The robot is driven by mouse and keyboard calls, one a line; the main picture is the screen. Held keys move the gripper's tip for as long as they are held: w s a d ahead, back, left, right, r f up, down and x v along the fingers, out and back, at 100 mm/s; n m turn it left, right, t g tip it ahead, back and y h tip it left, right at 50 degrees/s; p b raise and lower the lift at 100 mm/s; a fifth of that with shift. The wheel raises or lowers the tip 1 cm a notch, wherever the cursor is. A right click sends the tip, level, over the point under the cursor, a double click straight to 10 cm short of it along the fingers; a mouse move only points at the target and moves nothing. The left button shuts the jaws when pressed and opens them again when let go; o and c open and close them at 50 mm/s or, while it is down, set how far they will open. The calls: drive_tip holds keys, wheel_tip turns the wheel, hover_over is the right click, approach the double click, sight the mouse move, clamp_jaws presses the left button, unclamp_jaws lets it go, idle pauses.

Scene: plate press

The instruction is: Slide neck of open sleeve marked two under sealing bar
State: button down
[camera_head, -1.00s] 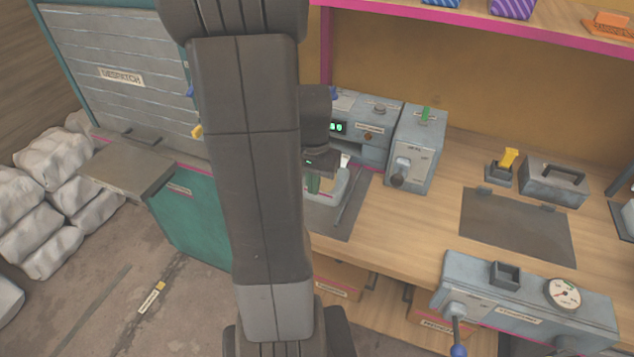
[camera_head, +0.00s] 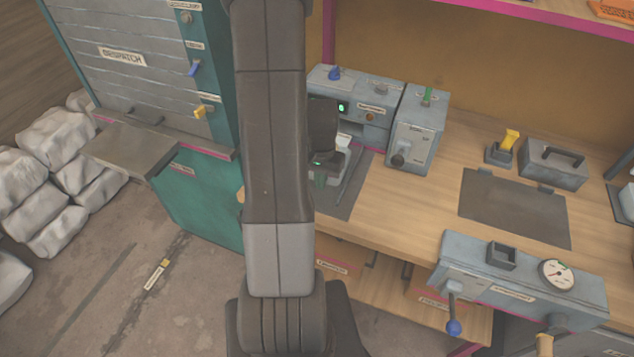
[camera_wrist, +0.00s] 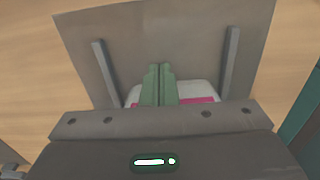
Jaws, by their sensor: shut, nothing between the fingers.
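My gripper (camera_wrist: 160,85) is shut and empty. Its two green fingers are side by side in the wrist view, and its tip shows in the head view (camera_head: 320,180). A white sleeve-like piece with a pink band (camera_wrist: 203,95) lies just behind and beside the fingers, partly hidden by my gripper. I cannot tell whether they touch, nor read a number on it. It lies on a dark plate (camera_head: 338,205) between two grey rails (camera_wrist: 230,60). The grey machine with a green display (camera_head: 372,112) stands behind. My arm hides part of this area, and no sealing bar shows clearly.
A grey box with a lever (camera_head: 415,128) stands right of the machine. A dark mat (camera_head: 515,208) and a gauge unit (camera_head: 525,280) lie farther right. The teal despatch cabinet (camera_head: 205,205) is at left. Bare wood (camera_head: 410,205) lies between plate and mat.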

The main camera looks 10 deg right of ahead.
drive_tip(key=shift+w+d, duration=0.1)
drive_tip(key=shift+w, duration=0.05)
drive_tip(key=w+d, duration=0.1)
drive_tip(key=w, duration=0.1)
drive_tip(key=w+d, duration=0.1)
drive_tip(key=w, duration=0.1)
drive_tip(key=w+d, duration=0.2)
drive_tip(key=shift+d+b, duration=0.1)
drive_tip(key=shift+b, duration=0.3)
drive_tip(key=shift+s, duration=0.15)
